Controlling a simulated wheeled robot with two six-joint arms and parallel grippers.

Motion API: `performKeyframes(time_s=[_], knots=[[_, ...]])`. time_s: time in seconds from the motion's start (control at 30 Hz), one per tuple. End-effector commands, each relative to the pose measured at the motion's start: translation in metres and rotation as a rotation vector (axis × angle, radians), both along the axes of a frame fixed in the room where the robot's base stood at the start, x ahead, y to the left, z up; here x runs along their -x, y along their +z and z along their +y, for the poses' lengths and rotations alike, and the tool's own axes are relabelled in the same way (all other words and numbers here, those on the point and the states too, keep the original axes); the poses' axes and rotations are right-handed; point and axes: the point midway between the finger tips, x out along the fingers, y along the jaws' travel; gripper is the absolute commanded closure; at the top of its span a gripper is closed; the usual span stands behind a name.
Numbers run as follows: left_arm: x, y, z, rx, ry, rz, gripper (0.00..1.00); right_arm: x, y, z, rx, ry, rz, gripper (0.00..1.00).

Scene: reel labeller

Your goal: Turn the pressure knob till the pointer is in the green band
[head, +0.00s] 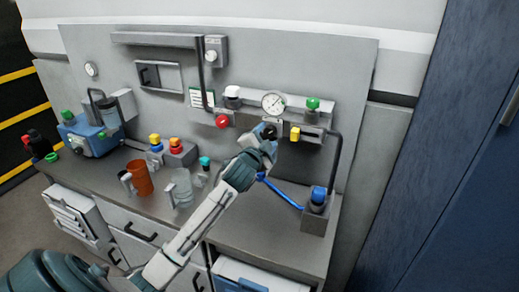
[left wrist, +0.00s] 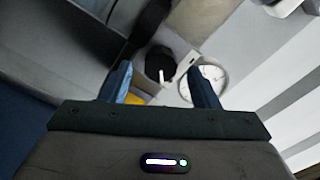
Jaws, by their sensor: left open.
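A round white pressure gauge (head: 273,103) is on the grey panel in the head view. It also shows in the left wrist view (left wrist: 213,73), partly hidden by a finger. Its needle and any green band are too small to read. A black knob (head: 266,130) sits just below the gauge, partly covered by my gripper. In the left wrist view the black knob (left wrist: 157,66) has a white mark and appears between my fingertips. My left gripper (head: 266,143) is open at the knob, its fingers (left wrist: 160,78) on either side in the picture. I cannot tell whether they touch it.
Beside the gauge are a red knob (head: 222,121), a white knob (head: 232,92), a green knob (head: 312,104) and a yellow knob (head: 295,133). A blue-topped post (head: 318,197) stands at the bench's right. A brown mug (head: 140,177) and clear jug (head: 181,187) stand left of my arm.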

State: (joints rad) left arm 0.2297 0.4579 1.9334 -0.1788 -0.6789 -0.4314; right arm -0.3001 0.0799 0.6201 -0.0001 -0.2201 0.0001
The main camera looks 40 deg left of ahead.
Motion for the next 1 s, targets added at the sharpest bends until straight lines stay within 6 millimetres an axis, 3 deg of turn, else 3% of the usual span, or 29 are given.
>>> performKeyframes(time_s=[0.2, 0.43, 1.0], knots=[[0.043, -0.004, -0.01, -0.005, -0.001, -0.001, 0.44, 0.0, -0.023, 0.0, 0.0, 0.0, 0.0, 0.56], [0.075, -0.003, -0.018, -0.002, -0.002, -0.001, 0.44, 0.0, -0.033, 0.0, 0.0, 0.0, 0.0, 0.56], [0.082, 0.0, -0.02, 0.0, 0.0, 0.0, 0.44, 0.0, -0.034, 0.0, 0.0, 0.0, 0.0, 0.56]])
